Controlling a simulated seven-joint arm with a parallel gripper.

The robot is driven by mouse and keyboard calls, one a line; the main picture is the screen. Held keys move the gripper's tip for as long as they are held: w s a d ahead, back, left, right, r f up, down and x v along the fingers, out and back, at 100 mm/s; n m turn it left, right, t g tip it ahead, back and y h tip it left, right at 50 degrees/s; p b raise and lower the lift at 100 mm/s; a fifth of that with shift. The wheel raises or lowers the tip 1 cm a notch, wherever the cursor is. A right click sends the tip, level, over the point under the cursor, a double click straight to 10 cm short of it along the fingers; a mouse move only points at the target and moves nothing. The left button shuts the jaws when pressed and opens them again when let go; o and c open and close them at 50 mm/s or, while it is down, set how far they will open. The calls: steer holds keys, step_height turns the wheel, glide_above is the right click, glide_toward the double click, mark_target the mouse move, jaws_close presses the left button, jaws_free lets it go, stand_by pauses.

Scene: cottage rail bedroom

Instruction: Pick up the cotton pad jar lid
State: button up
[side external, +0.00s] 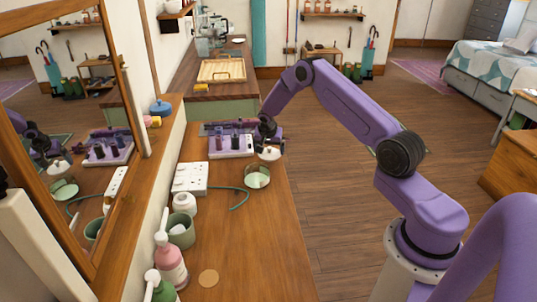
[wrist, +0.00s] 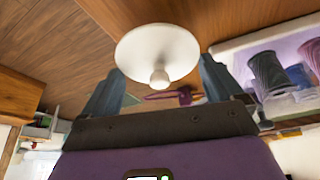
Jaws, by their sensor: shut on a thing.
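The white lid (side external: 269,153) is a round disc with a small knob. In the wrist view the lid (wrist: 150,42) lies between the two fingers of my gripper (wrist: 160,82), its knob pointing toward the palm. The exact contact points are hard to see. An open green jar (side external: 257,178) with pale contents stands on the wooden counter, just nearer the camera than the lid. The lid appears held above the counter, off the jar.
A white and purple organizer (side external: 231,146) with dark cups stands close left of my gripper. A white power strip (side external: 190,178) with a green cord, a white jar (side external: 184,203) and a pink pump bottle (side external: 171,262) line the counter. The counter's front right is clear.

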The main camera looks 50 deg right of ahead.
steer(key=s+a+r, duration=0.5)
steer(key=s+r, duration=0.4)
steer(key=s, duration=0.3)
steer(key=w+a, duration=0.6)
steer(key=w, duration=0.3)
steer(key=shift+w+a+f, duration=0.15)
steer(key=shift+f, duration=0.2)
steer(key=shift+f, duration=0.1)
steer(key=shift+f, duration=2.8)
steer(key=shift+f, duration=0.6)
steer(key=o, duration=0.7)
steer(key=shift+c, duration=0.2)
